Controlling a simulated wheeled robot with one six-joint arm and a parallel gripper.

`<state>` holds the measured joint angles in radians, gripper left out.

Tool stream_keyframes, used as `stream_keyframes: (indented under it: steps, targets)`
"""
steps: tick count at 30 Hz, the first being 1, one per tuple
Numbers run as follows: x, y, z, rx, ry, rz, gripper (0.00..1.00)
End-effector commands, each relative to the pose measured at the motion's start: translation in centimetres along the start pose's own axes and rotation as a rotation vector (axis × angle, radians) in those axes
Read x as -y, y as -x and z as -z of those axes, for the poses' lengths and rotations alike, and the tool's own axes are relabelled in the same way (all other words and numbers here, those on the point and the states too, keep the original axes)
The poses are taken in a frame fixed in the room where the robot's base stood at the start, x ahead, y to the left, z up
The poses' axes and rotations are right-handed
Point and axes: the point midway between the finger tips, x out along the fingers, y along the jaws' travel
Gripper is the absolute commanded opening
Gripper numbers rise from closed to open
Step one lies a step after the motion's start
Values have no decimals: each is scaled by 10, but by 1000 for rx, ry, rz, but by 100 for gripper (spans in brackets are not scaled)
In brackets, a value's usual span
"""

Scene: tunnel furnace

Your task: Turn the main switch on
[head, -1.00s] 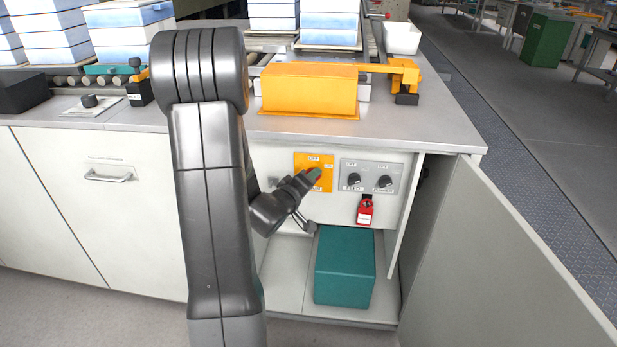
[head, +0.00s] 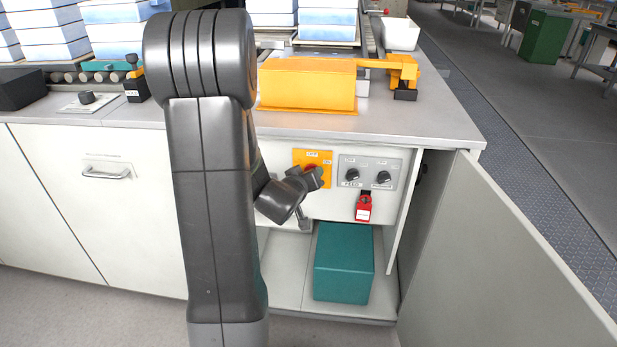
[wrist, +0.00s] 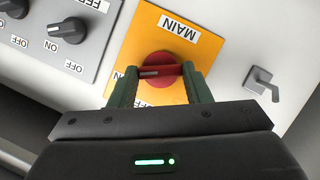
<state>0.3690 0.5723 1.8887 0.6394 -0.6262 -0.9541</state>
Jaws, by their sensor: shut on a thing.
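The main switch is a red knob (wrist: 160,62) on a yellow plate (wrist: 196,50) marked MAIN, upside down in the wrist view. My gripper (wrist: 160,86) is shut on the knob's red grip bar, with one green finger at each end. The bar lies roughly level in the wrist view, its pale mark at the left end, towards a small label at the plate's left edge. Another label below the knob is partly hidden by my gripper. In the head view the yellow plate (head: 299,158) is in the open cabinet, and my gripper (head: 314,177) covers most of the knob.
A grey panel (head: 369,168) with two black knobs is right of the yellow plate, with a red padlock-like tag (head: 364,208) below. A teal box (head: 343,265) stands on the cabinet floor. The open door (head: 510,250) bounds the right side. A metal latch (wrist: 262,83) is beside the plate.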

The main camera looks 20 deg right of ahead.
Motion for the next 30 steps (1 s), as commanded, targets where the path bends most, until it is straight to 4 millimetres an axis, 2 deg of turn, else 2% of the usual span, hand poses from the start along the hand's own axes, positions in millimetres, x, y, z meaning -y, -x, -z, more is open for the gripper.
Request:
stream_keyframes:
  steps: [9,10,13,23,26,30]
  targets:
    - [0,0,0,1,-3,1,21]
    - [0,0,0,1,-3,1,48]
    - [0,0,0,1,-3,1,65]
    - [0,3,0,0,-2,1,65]
    - [0,13,1,0,-1,1,65]
    - [-1,41,3,-2,-1,3,65]
